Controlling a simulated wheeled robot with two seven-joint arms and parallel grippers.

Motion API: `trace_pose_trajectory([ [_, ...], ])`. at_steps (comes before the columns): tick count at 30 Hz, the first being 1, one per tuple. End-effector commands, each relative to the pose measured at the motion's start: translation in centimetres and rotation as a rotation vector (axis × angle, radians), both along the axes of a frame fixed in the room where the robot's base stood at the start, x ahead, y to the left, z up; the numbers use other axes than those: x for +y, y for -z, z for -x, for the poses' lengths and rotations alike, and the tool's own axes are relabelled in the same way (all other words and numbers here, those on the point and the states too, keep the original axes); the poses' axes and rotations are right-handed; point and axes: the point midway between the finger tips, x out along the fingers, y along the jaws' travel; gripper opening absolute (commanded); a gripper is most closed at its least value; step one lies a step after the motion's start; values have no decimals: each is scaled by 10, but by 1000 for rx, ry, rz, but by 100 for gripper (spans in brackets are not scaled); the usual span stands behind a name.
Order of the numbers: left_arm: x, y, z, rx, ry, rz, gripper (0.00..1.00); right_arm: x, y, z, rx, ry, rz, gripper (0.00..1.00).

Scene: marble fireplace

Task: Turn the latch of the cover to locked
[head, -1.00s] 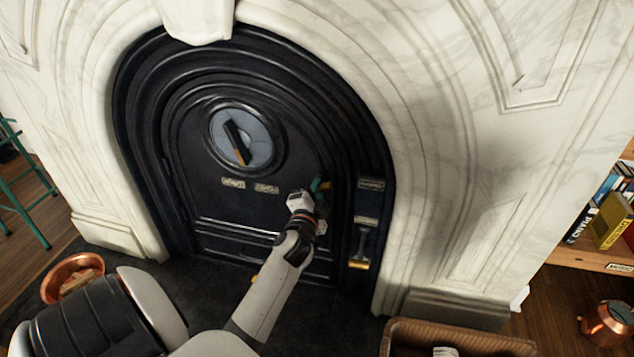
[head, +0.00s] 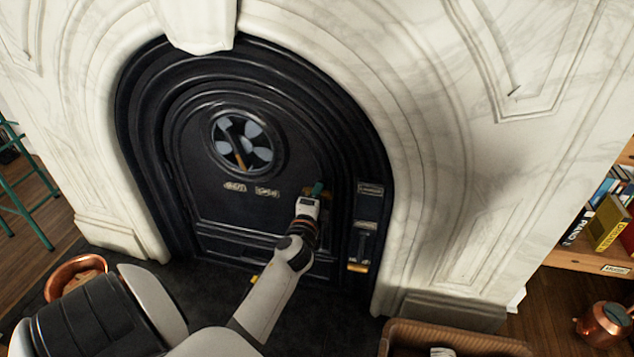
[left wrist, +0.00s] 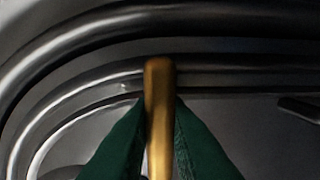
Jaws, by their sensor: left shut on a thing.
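The cover (head: 215,210) is a black arched metal door, closed in the marble fireplace surround. Its latch has a brass handle, seen upright in the left wrist view (left wrist: 159,115) between my green fingers. My left gripper (head: 318,189) is at the right edge of the cover and is shut on this brass handle. In the head view my gripper hides most of the latch, so I cannot tell its angle there. My right gripper is not in view.
A round vent (head: 242,141) with petal-shaped openings and a brass-tipped lever sits in the cover. Right of the cover is a slider with a yellow grip (head: 357,267). A copper pan (head: 75,272) and a wicker basket (head: 455,338) stand low in front.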

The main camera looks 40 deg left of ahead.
Motion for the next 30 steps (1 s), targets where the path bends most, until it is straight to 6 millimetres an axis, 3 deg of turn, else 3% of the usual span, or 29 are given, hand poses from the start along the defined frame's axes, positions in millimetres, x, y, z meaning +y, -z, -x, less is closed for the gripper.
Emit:
trace_pose_trajectory([
  [8, 2, -3, 0, 0, -3, -11, 0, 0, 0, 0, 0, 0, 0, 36],
  [9, 2, -3, 0, 0, -3, -11, 19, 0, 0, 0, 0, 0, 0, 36],
  [12, 2, -2, 0, 1, -2, -10, 36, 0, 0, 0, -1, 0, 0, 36],
  [23, -2, -1, 4, 1, -1, -4, 36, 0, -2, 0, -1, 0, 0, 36],
  [30, -21, -1, 40, 3, -2, -1, 36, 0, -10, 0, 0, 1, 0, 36],
])
